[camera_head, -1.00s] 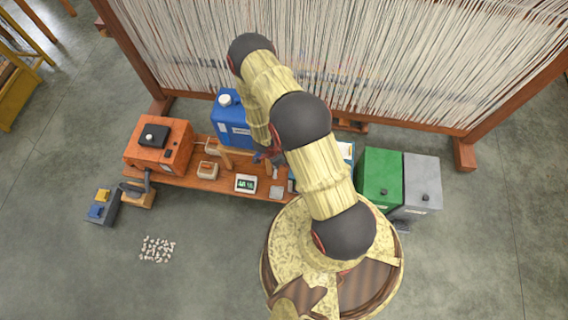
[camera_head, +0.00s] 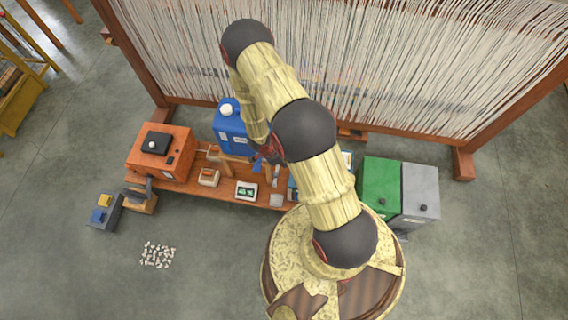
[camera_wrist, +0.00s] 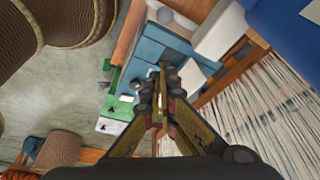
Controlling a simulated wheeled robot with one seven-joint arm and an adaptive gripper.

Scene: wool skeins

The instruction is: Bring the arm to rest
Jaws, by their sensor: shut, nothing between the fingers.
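My arm (camera_head: 328,185) rises from my base and bends up and back over the bench. My gripper (camera_head: 264,154) hangs over the low wooden bench (camera_head: 205,183), just right of the blue can (camera_head: 230,130), partly hidden by my arm. In the wrist view my gripper (camera_wrist: 161,85) has its fingers together with nothing between them. A blue block-like thing (camera_wrist: 150,50) lies behind the fingertips; I cannot tell the distance between them.
A loom with pale threads (camera_head: 350,60) stands behind the bench. An orange box (camera_head: 160,152) is on the left, green (camera_head: 380,185) and grey (camera_head: 420,190) boxes on the right. Small pale pieces (camera_head: 158,255) lie on the floor. The front-left floor is mostly clear.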

